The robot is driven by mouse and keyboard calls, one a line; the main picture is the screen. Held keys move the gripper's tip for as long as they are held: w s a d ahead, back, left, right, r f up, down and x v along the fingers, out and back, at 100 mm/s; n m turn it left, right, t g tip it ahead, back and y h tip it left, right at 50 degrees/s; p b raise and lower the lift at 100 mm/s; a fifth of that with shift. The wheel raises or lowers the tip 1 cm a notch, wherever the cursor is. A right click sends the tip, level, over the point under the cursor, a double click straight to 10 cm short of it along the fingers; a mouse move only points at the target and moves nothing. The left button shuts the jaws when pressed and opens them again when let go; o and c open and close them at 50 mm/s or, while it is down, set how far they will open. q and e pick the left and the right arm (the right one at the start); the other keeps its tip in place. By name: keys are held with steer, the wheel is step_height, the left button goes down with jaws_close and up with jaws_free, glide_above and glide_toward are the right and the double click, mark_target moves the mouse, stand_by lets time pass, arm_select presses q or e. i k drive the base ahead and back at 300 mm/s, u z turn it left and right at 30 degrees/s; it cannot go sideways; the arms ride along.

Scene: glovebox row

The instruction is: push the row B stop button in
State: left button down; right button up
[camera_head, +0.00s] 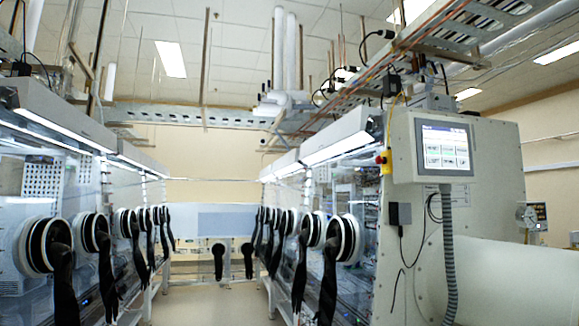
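A small red stop button (380,160) sits on a yellow housing (386,168) at the left edge of the control panel on the right-hand glovebox row. It faces left toward the aisle. No row letter is readable on it, so I cannot tell from the picture whether this is row B. It is too small to tell whether the button is pushed in. Neither of my grippers is in view.
A lit touchscreen (445,148) is just right of the button. Black gloves (328,285) hang from ports on the right row, and more gloves (64,285) on the left row. The aisle floor (222,304) between is clear. A large white cylinder (505,280) juts out at lower right.

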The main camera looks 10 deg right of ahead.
mark_target(378, 159)
steer(key=u, duration=0.4)
steer(key=i, duration=2.2)
steer(key=z, duration=1.25)
steer(key=i, duration=0.65)
steer(key=z, duration=0.7)
